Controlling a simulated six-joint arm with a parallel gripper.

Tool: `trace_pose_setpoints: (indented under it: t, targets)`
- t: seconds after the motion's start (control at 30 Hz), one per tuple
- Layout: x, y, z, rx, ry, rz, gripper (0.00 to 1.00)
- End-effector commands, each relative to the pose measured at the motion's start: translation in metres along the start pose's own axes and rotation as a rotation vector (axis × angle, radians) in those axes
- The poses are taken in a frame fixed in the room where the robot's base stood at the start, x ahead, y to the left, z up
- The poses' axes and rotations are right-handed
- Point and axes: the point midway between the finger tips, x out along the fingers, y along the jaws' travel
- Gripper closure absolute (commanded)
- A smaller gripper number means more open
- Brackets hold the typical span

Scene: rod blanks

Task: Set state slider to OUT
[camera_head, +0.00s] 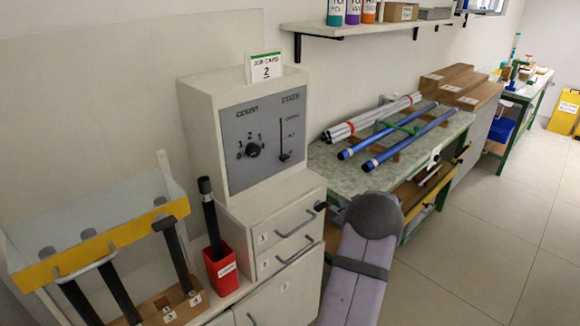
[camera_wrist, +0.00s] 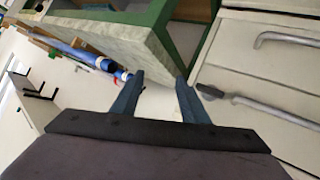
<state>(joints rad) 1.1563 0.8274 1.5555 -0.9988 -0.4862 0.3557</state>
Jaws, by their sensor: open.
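The state slider (camera_head: 284,157) is a small dark knob at the bottom of a vertical slot. It is on the right side of the grey panel (camera_head: 235,172), on the front of a white box. The small labels beside the slot are too blurred to read. My gripper (camera_wrist: 160,79) is open and empty in the wrist view, its two dark blue fingers apart. It is low, near the drawer fronts and the green table edge, away from the slider. The slider is not in the wrist view. In the head view my arm hides most of the gripper.
A count dial (camera_head: 253,150) is left of the slider. A job card (camera_head: 266,67) reading 2 stands on the box. Drawer handles (camera_head: 295,227) stick out below. A red cup (camera_head: 222,268) holds a dark rod. Blue rods (camera_head: 385,133) lie on the table (camera_head: 345,183) at right.

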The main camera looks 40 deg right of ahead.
Motion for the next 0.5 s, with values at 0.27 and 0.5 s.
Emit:
trace_pose_setpoints:
  t: [0.27,0.5]
  targets:
    - [-0.032,-0.059,-0.129,-0.028,0.433,-0.322,0.59]
    - [-0.074,-0.099,-0.164,0.097,0.583,-0.554,0.59]
